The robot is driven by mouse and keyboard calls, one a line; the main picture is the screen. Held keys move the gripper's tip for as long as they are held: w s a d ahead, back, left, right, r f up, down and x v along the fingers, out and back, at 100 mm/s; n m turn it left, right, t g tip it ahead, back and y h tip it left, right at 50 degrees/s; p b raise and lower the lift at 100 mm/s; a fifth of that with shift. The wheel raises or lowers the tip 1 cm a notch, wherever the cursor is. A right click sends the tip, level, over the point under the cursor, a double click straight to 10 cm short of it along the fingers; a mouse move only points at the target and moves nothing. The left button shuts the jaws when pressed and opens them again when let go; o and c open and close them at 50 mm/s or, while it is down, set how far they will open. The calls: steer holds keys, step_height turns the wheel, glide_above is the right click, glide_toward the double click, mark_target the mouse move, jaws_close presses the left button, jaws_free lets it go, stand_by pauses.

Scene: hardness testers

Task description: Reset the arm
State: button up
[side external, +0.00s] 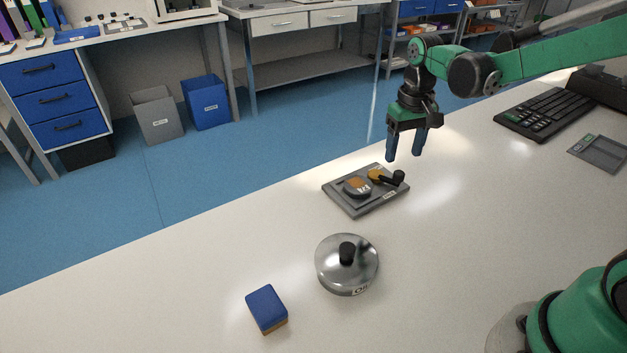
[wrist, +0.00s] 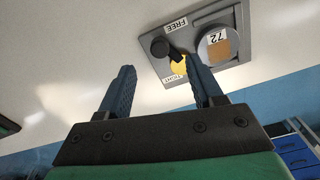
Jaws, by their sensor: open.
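My gripper (side external: 405,156) is open and empty, pointing down above the white table. Its two dark blue fingers also show in the wrist view (wrist: 163,82), spread apart. Below and a little left of it in the side view is a grey fixture plate (side external: 364,209). The plate holds a round disc labelled 72 (wrist: 217,46) and a black-knobbed lever (wrist: 160,47) over a yellow-orange spot. The labels FREE and what looks like TIGHT lie on either side of the lever. The fingers look clear of the plate in the side view.
A round metal lidded pot (side external: 337,275) and a blue-topped block (side external: 265,307) stand on the table nearer the camera. A black keyboard (side external: 548,113) and a grey flat device (side external: 600,152) lie at the right. The table between the plate and the keyboard is clear.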

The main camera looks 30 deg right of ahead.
steer(key=shift+r, duration=0.55)
steer(key=shift+a+r, duration=0.1)
steer(key=s+a+r+n+t, duration=0.2)
steer(key=s+a+r+t, duration=0.2)
steer(key=s+a+t, duration=0.3)
steer(key=shift+s+a+n, duration=0.3)
steer(key=shift+s, duration=0.55)
steer(key=shift+r, duration=0.1)
